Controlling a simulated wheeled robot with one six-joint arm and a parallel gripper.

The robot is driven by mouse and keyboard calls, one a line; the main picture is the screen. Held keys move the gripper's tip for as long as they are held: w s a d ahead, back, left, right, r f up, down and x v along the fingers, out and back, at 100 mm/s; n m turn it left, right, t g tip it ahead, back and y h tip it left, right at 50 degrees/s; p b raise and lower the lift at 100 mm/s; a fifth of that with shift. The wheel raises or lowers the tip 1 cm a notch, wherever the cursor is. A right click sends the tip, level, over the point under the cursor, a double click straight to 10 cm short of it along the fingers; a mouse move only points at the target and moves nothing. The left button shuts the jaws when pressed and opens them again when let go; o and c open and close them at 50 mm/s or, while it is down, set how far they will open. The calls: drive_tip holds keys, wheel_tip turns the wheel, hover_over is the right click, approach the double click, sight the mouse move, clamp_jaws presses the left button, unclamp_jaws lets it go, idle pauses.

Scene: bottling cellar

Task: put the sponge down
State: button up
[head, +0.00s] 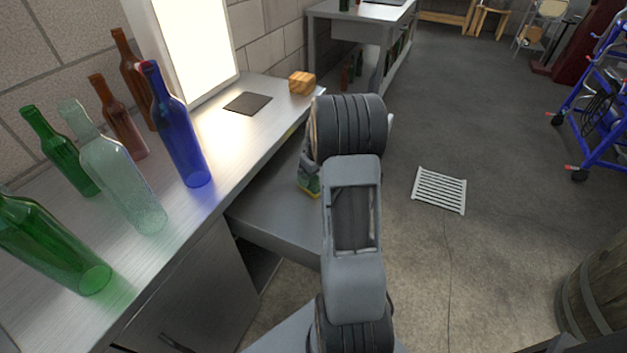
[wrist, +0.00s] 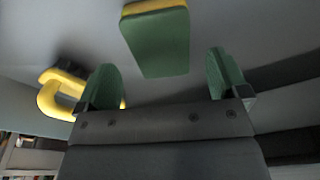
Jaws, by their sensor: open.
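The sponge (wrist: 156,42), a green block with a yellow layer, shows in the wrist view against a grey surface, just beyond the fingertips. My gripper (wrist: 165,70) is open, its two green-padded fingers well apart on either side of the sponge's near end, with clear gaps to it. In the head view my arm hides most of the gripper. A small green and yellow patch shows left of my arm, above the grey lower surface (head: 270,212); I cannot tell which part is sponge.
A yellow curved object (wrist: 55,98) lies left of the fingers. A floor grate (head: 439,190) lies right of my arm.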

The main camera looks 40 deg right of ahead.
wheel_tip(320, 180, up, 7)
drive_tip(key=p, duration=0.1)
drive_tip(key=s+a+r, duration=0.3)
drive_tip(key=a, duration=0.4)
drive_tip(key=s+a+r, duration=0.3)
drive_tip(key=a+r, duration=0.1)
drive_tip(key=a, duration=0.2)
drive_tip(key=s+a+m+t, duration=0.1)
drive_tip(key=s+a, duration=0.9)
drive_tip(key=shift+s+r+t, duration=0.3)
drive_tip(key=shift+s+r, duration=0.05)
drive_tip(key=shift+r, duration=0.1)
